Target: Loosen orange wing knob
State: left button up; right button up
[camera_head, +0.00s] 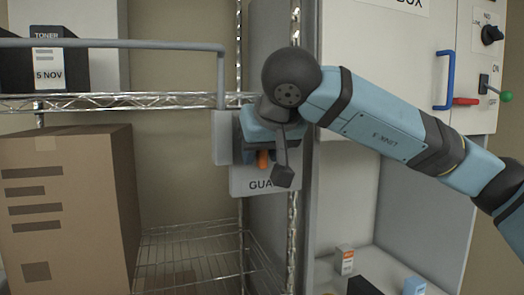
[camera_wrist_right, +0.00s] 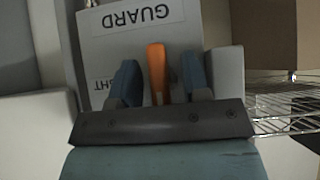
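The orange wing knob (camera_wrist_right: 157,72) stands upright between the two blue fingers of my right gripper (camera_wrist_right: 160,64) in the right wrist view. A gap shows on each side of it, so the gripper is open around the knob and not closed on it. In the head view the knob (camera_head: 263,159) shows as a small orange piece below my right gripper (camera_head: 262,152), in front of the white GUARD plate (camera_head: 240,183). The wrist hides part of the knob's mount there. My left gripper is not in view.
A grey bar (camera_head: 120,43) runs from the left and bends down beside the knob. A wire shelf (camera_head: 110,101) and a cardboard box (camera_head: 65,210) stand at left.

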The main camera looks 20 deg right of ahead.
jog(key=b+v, duration=0.1)
jog(key=v, duration=1.2)
jog(key=shift+s+r+b, duration=0.25)
jog(key=shift+s+b, duration=0.05)
jog(key=shift+b, duration=0.1)
